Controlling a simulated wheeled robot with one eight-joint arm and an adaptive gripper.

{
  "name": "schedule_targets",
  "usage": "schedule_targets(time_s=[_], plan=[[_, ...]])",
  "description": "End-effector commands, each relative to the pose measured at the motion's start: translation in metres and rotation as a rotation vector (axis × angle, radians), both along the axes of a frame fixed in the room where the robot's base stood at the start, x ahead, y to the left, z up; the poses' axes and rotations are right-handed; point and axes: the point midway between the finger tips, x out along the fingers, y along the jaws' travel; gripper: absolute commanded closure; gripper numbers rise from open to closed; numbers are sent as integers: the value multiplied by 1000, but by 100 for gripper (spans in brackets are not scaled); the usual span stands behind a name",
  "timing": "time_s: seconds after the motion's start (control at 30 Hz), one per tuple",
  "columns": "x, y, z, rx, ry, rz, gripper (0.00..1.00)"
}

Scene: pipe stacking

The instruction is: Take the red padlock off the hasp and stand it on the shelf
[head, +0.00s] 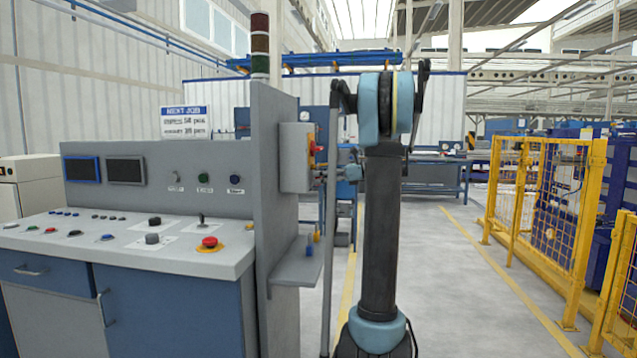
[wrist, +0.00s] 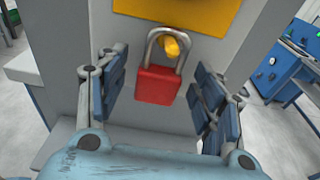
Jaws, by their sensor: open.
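The red padlock (wrist: 158,86) hangs upright in the wrist view, its grey shackle around the yellow hasp peg (wrist: 172,46) below a yellow plate. My gripper (wrist: 158,78) is open, with one blue-padded finger on each side of the padlock body. Gaps show on both sides, so the fingers appear apart from it. In the head view my gripper (head: 328,174) is at the grey box on the side of the panel post. A small red part shows there, but I cannot tell whether it is the padlock. The grey shelf (head: 298,268) juts from the post below the box.
Small blue and yellow items (head: 312,243) are on or by the shelf's far end. The control console (head: 130,240) with a red mushroom button (head: 209,242) stands left of the post (head: 273,150). Yellow fencing (head: 540,200) is at right, with clear floor before it.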

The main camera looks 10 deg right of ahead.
Motion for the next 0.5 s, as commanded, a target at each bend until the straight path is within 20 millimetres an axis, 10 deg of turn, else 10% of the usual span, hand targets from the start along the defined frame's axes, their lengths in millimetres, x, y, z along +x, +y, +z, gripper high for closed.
schedule_targets(time_s=[0.27, 0.5], plan=[[0, 0, 0, 0, 0, 0, 86], [0, -1, 0, 0, 0, 0, 88]])
